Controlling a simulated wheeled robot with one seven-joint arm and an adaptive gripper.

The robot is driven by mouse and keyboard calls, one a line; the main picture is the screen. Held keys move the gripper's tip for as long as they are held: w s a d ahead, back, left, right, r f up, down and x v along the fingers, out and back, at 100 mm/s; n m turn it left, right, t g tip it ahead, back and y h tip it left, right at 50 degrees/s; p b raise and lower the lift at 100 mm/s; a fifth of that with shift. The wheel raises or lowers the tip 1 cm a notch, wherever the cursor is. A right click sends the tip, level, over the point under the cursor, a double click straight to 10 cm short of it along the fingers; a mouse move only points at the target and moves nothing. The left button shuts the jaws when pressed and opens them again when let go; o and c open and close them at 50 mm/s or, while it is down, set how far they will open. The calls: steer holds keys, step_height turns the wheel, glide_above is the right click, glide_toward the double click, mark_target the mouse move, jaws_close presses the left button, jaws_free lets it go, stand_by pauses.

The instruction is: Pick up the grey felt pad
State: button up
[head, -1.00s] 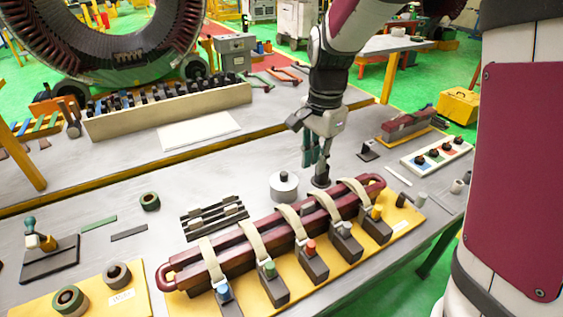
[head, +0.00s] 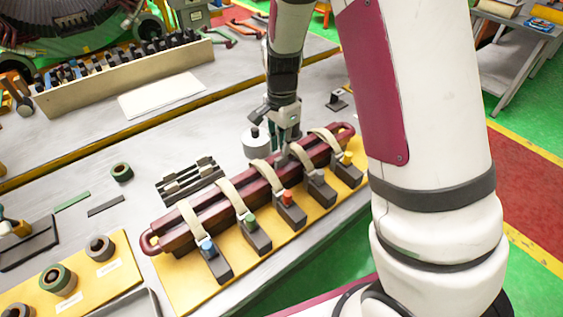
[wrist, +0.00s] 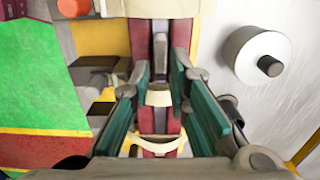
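A flat dark grey strip (head: 105,205) lies on the grey table at the left, just right of a thin green strip (head: 72,201). It is the likeliest grey felt pad, but its material cannot be told. My gripper (head: 289,143) is far to its right, over the back edge of the strapped maroon coil bars (head: 190,225). In the wrist view my gripper (wrist: 161,80) has its two teal-padded fingers apart with nothing held. The maroon bars (wrist: 143,40) and pale straps show below and between the fingers. The grey strip is not identifiable in the wrist view.
A silver weight with a dark knob (head: 257,145) stands beside my gripper and also shows in the wrist view (wrist: 257,55). A dark slotted rack (head: 190,181) lies between the bars and the strip. A yellow board (head: 115,283) holds rings at front left.

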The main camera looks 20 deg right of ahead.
mark_target(281, 157)
step_height(281, 157, down, 4)
steer(key=shift+f+p, duration=0.1)
steer(key=shift+p, duration=0.2)
jaws_close()
